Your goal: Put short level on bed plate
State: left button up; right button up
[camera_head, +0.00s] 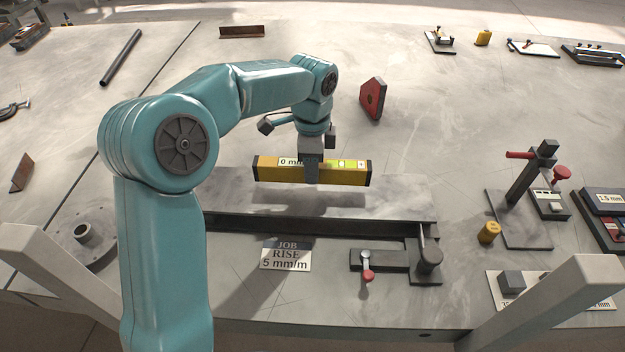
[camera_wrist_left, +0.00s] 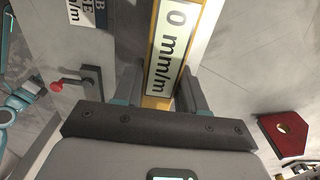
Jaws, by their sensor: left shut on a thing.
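The short level (camera_head: 270,170) is yellow with dark end caps and a "0 mm/m" label. My left gripper (camera_head: 312,178) is shut on it near its middle, and the level lies roughly horizontal above the bed plate. In the left wrist view the level (camera_wrist_left: 178,50) runs between the two fingers of my left gripper (camera_wrist_left: 160,95). The bed plate (camera_head: 400,200) is a long grey slab below it, with a shadow on its top. A gap seems to show between level and plate. My right gripper is not in view.
A red-handled clamp (camera_head: 367,262) and a dark post (camera_head: 429,258) stand at the plate's front right. A "JOB RISE 5 mm/m" card (camera_head: 285,254) lies in front. A red block (camera_head: 373,98) sits behind. A stand (camera_head: 530,185) and a yellow cylinder (camera_head: 488,232) are to the right.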

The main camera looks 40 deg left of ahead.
pick_arm(q)
notch_tip(320, 180, down, 4)
jog(key=shift+r, duration=0.1)
jog(key=shift+w+f, duration=0.1)
jog(key=shift+f, duration=0.2)
jog(key=shift+r, duration=0.1)
jog(key=shift+b, duration=0.35)
jog(key=o, duration=1.2)
jog(key=shift+f, duration=0.2)
jog(key=shift+r, duration=0.1)
